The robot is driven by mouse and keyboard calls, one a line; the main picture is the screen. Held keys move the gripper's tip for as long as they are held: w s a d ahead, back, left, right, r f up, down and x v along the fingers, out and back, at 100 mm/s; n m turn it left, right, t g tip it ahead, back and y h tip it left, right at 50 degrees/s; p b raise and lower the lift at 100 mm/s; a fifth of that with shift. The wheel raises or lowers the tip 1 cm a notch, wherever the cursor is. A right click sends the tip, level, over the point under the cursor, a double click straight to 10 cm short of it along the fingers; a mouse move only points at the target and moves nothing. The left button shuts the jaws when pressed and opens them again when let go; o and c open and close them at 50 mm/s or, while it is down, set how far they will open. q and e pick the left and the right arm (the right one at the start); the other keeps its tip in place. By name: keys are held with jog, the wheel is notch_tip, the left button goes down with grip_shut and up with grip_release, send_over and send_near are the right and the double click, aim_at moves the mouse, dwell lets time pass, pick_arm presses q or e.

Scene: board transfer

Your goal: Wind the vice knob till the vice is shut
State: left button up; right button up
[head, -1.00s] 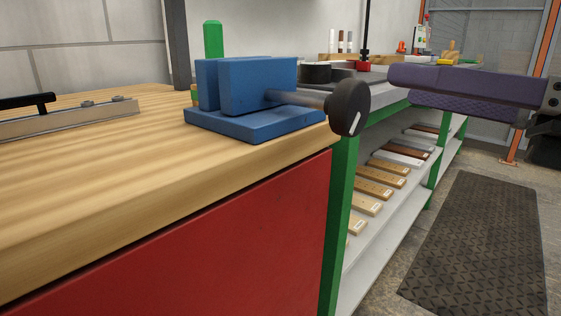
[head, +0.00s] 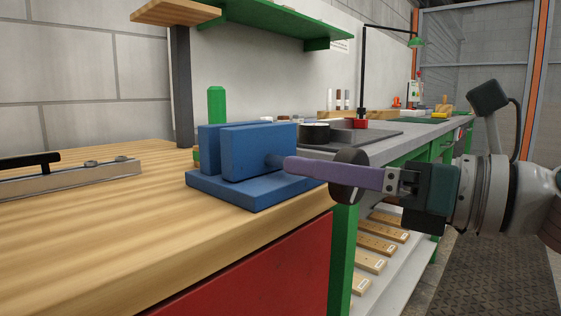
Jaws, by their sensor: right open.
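The blue vice (head: 258,150) stands on the wooden bench top near its front right corner. Its two upright jaws stand close, with a narrow gap between them. The dark round knob (head: 347,158) is on the vice's right side, at the end of its screw. My right gripper (head: 298,168) reaches in from the right at knob height. One purple finger crosses in front of the knob and its tip covers much of the screw. The other finger is hidden, and contact with the knob cannot be told. My left gripper is not in view.
A metal bar with a black handle (head: 30,160) lies on the wooden bench (head: 100,230) at left. A green post (head: 216,103) stands behind the vice. A grey bench with dark round items (head: 314,131) runs back. Labelled boards (head: 376,244) lie on the shelf below.

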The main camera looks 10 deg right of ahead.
jog(key=shift+w+a, duration=0.15)
jog(key=c, duration=1.3)
jog(key=shift+m, duration=0.4)
